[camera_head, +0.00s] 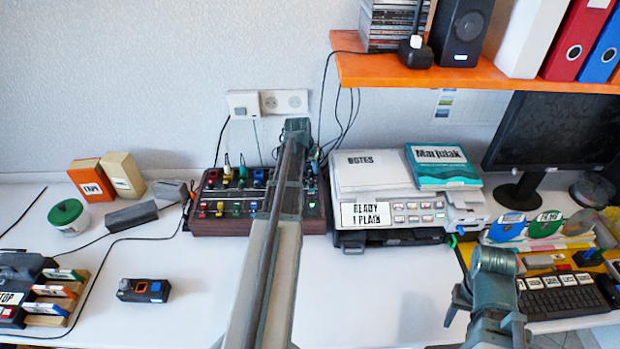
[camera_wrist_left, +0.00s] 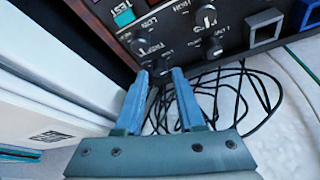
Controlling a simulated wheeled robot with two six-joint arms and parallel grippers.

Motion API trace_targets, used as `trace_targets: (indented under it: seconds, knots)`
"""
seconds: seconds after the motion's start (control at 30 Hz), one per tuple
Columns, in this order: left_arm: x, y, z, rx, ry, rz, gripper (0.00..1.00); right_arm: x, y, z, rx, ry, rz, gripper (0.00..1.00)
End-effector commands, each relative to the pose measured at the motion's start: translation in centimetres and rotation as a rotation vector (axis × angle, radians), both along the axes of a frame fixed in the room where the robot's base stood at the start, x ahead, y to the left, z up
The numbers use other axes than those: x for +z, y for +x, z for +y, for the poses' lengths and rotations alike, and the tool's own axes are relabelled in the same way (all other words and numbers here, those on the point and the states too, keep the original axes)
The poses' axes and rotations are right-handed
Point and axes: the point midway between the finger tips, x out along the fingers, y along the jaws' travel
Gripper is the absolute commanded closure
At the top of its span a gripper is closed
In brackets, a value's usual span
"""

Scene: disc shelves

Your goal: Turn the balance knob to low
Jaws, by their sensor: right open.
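A dark control panel with several round knobs fills the top of the left wrist view. "LOW" and "HIGH" marks show there; I cannot read a balance label. One dark knob (camera_wrist_left: 162,69) sits between the fingertips of my left gripper (camera_wrist_left: 160,75). The fingers are apart, but whether they touch the knob is unclear. In the head view my left arm reaches to the back wall edge, over the wood-sided mixer (camera_head: 212,225), and hides its middle. My right gripper (camera_head: 462,297) is open and empty at the lower right, over the desk.
Papers and a teal book lie on the printer (camera_head: 395,236) right of the mixer. Loose black cables (camera_wrist_left: 235,95) lie below the panel. An orange shelf (camera_head: 480,76) overhangs the right side. The desk's left front is mostly clear around a small black device (camera_head: 143,290).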

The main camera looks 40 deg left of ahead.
Motion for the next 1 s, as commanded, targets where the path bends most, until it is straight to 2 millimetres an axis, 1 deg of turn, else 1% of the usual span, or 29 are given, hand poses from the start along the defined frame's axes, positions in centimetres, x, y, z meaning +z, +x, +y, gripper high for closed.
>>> trace_targets:
  seconds: [0.03, 0.1, 0.43, 0.47, 0.6, 0.67, 0.87, 1.0]
  knots:
    - [-1.06, 0.32, 0.12, 0.0, 0.0, 0.0, 0.62, -1.07, 0.0, 0.0, 0.0, 0.0, 0.0, 0.5]
    - [-1.43, 0.5, 0.17, 0.0, 0.0, 0.0, 0.62, -1.43, 0.0, 0.0, 0.0, 0.0, 0.0, 0.5]
    - [-1.47, 0.59, 0.19, 0.0, 0.0, 0.0, 0.62, -1.47, 0.0, 0.0, 0.0, 0.0, 0.0, 0.5]
    - [-1.47, 0.59, 0.19, 0.0, 0.0, 0.0, 0.66, -1.47, 0.0, 0.0, 0.0, 0.0, 0.0, 0.5]
    - [-1.47, 0.59, 0.2, 0.0, 0.0, 0.0, 0.91, -1.47, 0.0, 0.0, 0.0, 0.0, 0.0, 0.5]
    - [-1.47, 0.59, 0.2, 0.0, 0.0, 0.0, 1.0, -1.47, 0.0, 0.0, 0.0, 0.0, 0.0, 0.5]
    - [-1.48, 0.58, 0.19, 0.001, 0.001, 0.0, 1.0, -1.48, 0.0, 0.0, 0.0, 0.0, 0.0, 0.5]
    - [-1.49, 0.58, 0.1, 0.058, 0.001, 0.001, 1.0, -1.48, 0.0, 0.0, 0.0, 0.0, 0.0, 0.5]
